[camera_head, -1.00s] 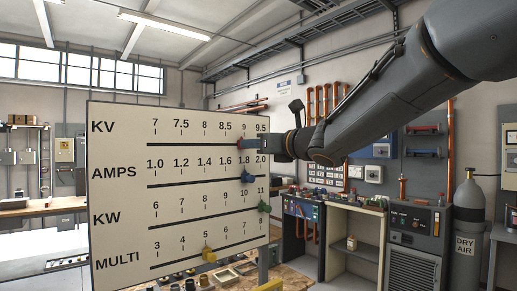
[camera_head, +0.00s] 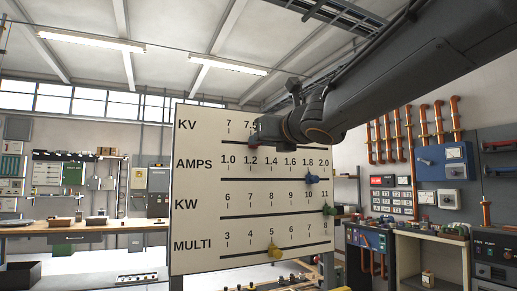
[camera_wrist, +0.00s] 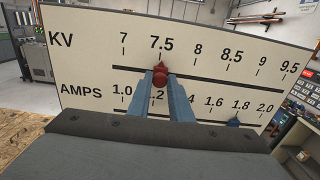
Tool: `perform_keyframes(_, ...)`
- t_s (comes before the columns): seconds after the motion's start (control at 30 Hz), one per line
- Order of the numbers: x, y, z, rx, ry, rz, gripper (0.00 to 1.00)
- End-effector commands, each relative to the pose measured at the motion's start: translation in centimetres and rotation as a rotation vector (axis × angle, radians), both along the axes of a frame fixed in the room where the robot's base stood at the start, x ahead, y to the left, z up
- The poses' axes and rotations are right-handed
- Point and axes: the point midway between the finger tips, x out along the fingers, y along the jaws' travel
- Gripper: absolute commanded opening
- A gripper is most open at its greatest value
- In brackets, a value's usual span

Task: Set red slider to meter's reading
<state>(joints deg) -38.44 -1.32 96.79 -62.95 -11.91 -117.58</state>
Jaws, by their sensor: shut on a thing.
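The red slider (camera_wrist: 159,68) sits on the KV track of the white scale board, right by the 7.5 mark in the wrist view. My gripper (camera_wrist: 160,82) is shut on it, one blue-grey finger on each side. In the head view my gripper (camera_head: 258,134) reaches across the top of the board (camera_head: 200,222) from the right and hides most of the KV numbers and nearly all of the red slider.
Below are the AMPS track with a blue slider (camera_head: 312,178), the KW track with a green slider (camera_head: 328,209) and the MULTI track with a yellow slider (camera_head: 274,251). A workbench (camera_head: 70,230) stands behind at left; cabinets and orange pipes (camera_head: 455,122) are at right.

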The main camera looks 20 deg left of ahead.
Motion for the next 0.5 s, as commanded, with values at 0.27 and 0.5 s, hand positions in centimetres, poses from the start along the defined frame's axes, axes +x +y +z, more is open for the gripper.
perform_keyframes(0.27, -0.05, -0.03, 0.01, 0.000, 0.000, -0.005, 0.00)
perform_keyframes(0.5, -0.10, 0.04, 0.01, 0.000, 0.000, -0.003, 0.32)
